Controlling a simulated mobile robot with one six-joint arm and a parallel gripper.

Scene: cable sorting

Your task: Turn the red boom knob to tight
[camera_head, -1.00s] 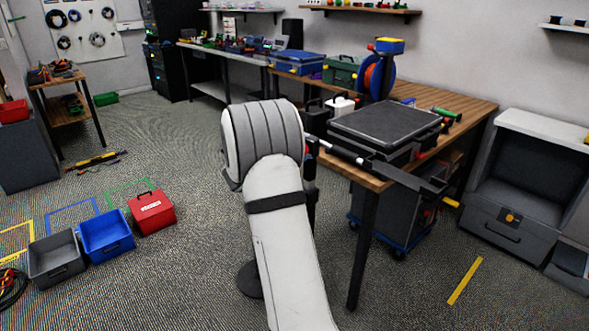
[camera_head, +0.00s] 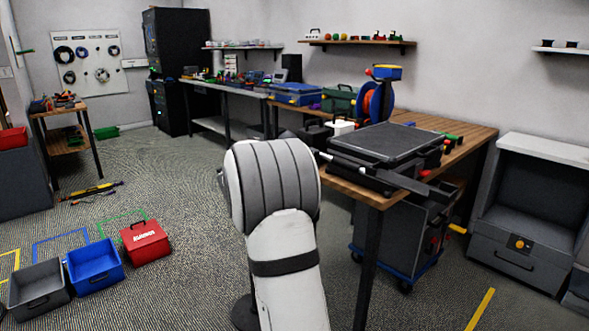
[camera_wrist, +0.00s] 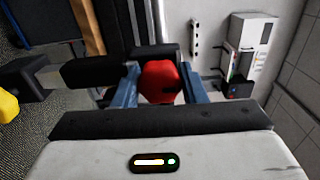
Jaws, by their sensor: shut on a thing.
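The red boom knob (camera_wrist: 159,82) shows in the wrist view, with a dark bar across behind it. My gripper (camera_wrist: 158,88) has its two blue-grey fingers on either side of the knob and is shut on it. A small dark mark shows on the right of the knob's face; I cannot read any tight or loose setting. In the head view my white arm hides the gripper and the knob.
A wooden workbench (camera_head: 345,184) carries a dark flat case (camera_head: 388,142) and a blue cable reel (camera_head: 373,103). A dark cart (camera_head: 400,235) stands under it. Grey (camera_head: 40,286), blue (camera_head: 94,265) and red (camera_head: 145,241) boxes sit on the floor at left. Open floor lies between.

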